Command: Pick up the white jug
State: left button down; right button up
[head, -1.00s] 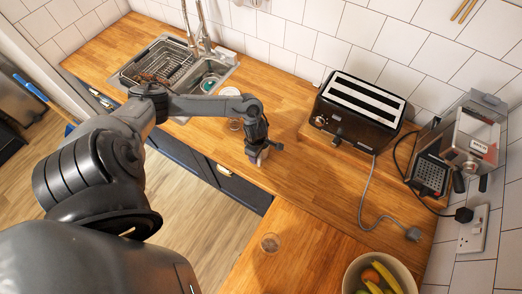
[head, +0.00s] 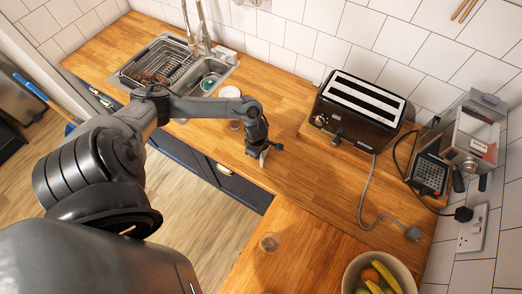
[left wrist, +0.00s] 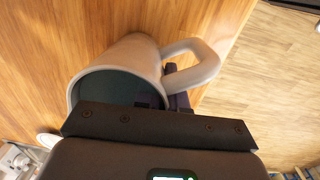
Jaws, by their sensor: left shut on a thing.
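The white jug (left wrist: 118,62) fills the middle of the left wrist view, with its open mouth towards the camera and its looped handle (left wrist: 207,62) at the right. My left gripper (left wrist: 165,92) is shut on the jug's wall beside the handle. One dark finger shows inside the mouth and one outside, near the handle. In the head view my left gripper (head: 262,154) is low over the wooden counter, left of the toaster, and hides most of the jug. I cannot tell whether the jug touches the counter. My right gripper is not in view.
A black toaster (head: 360,108) stands right of my left gripper, with a grey cable and plug (head: 412,233) on the counter. A coffee machine (head: 462,150) is farther right. The sink (head: 180,72) is back left.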

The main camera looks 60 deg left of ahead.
pick_arm(q)
jog(key=shift+s, duration=0.15)
jog(key=shift+d+r, duration=0.1)
dwell(0.3)
jog(key=shift+r, duration=0.15)
jog(key=shift+r+b, duration=0.5)
jog(key=shift+r, duration=1.25)
jog(key=w+d+r+p, duration=0.1)
jog(key=w+d+r, duration=0.2)
jog(key=d+r, duration=0.3)
jog(key=shift+w+d+r, duration=0.4)
jog(key=shift+d, duration=2.05)
jog(key=shift+d, duration=0.1)
